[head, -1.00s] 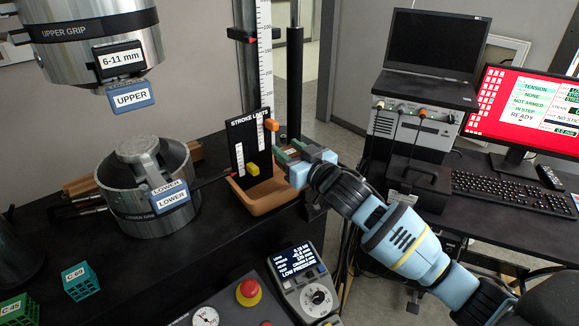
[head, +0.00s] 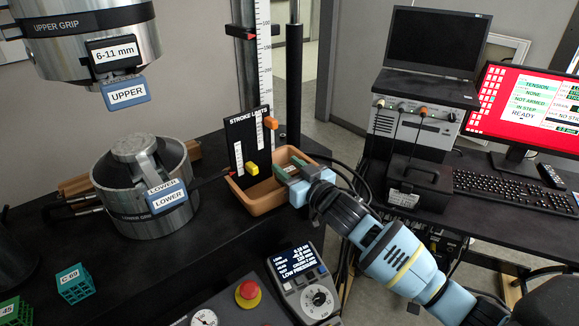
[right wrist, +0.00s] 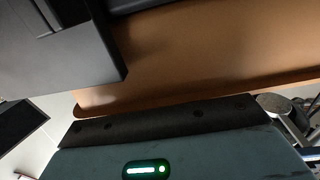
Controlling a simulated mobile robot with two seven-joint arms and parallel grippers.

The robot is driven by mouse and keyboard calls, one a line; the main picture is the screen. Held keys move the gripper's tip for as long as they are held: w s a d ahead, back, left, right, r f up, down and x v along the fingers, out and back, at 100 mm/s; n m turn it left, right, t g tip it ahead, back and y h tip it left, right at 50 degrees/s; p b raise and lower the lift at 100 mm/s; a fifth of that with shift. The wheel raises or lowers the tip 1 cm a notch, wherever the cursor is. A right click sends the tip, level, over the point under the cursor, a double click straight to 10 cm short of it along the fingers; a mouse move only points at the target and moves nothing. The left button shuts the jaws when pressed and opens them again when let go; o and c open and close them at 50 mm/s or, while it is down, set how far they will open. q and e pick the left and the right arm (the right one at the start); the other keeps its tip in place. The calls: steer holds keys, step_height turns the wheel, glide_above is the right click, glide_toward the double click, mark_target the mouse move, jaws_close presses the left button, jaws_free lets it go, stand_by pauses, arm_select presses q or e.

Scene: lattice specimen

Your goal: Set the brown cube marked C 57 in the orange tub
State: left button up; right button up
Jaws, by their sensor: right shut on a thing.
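The orange tub (head: 262,203) stands on the black bench, beside the stroke limits panel. My right gripper (head: 284,172) reaches in from the right, over the tub's right side, with its fingertips within the tub's outline. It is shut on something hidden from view. I cannot make out the brown cube marked C 57 in either view. In the right wrist view, the smooth orange-brown wall and rim of the tub (right wrist: 215,50) fill much of the picture, close to the gripper body. My left gripper is not in view.
A teal lattice cube marked C 60 (head: 73,284) and a green cube (head: 18,312) sit at the front left. The stroke limits panel (head: 247,140) rises at the tub's far side. The lower grip (head: 145,190) stands left; a control box (head: 304,283) stands in front.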

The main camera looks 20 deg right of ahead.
steer(key=shift+f, duration=0.3)
steer(key=o, duration=0.9)
steer(key=shift+s+f, duration=0.1)
steer(key=shift+o, duration=0.2)
steer(key=r+v, duration=0.1)
steer(key=v, duration=1.1)
steer(key=shift+r, duration=0.3)
